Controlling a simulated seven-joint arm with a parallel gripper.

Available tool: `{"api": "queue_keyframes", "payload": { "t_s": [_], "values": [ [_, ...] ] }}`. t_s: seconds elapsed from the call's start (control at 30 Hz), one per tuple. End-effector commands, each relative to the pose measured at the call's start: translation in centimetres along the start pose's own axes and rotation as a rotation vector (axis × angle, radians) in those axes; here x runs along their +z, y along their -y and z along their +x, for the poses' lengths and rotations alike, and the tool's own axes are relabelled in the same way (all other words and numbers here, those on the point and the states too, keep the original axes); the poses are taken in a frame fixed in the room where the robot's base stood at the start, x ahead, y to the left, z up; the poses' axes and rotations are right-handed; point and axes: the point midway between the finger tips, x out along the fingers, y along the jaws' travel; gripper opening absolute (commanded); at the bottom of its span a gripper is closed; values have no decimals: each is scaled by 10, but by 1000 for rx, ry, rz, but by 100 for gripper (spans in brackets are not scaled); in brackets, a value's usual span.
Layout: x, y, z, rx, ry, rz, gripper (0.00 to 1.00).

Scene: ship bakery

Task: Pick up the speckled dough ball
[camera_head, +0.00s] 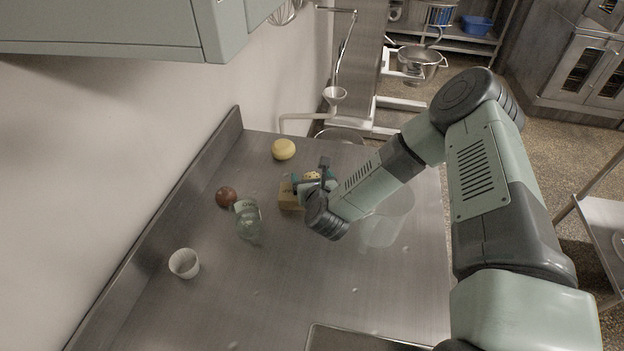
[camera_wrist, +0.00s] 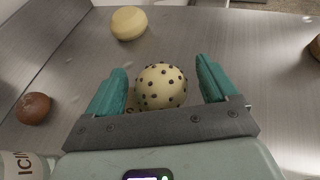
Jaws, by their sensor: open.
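The speckled dough ball (camera_wrist: 161,86) is cream-coloured with dark spots. In the wrist view it lies between the two teal fingers of my gripper (camera_wrist: 162,80), with a visible gap on each side. In the head view only a small yellow part of the ball (camera_head: 312,175) shows, and my gripper (camera_head: 314,182) hides the rest. My gripper is open and holds nothing.
A tan box (camera_head: 288,196) sits close beside my gripper. A plain yellow dough ball (camera_head: 284,149) lies farther back. A reddish-brown ball (camera_head: 226,197), a labelled jar (camera_head: 249,226) and a white cup (camera_head: 184,263) stand to the left. The front counter is mostly clear.

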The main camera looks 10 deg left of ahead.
Motion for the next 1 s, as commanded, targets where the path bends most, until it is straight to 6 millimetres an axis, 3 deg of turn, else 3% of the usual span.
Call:
{"api": "queue_keyframes", "payload": {
  "t_s": [0.17, 0.57, 0.83, 1.0],
  "values": [
    [0, 0, 0, 0, -1, 0, 86],
    [0, 0, 0, 0, -1, 0, 25],
    [5, 1, -2, -1, 0, 1, 24],
    [31, 1, -13, -1, 2, 1, 24]
  ]
}}
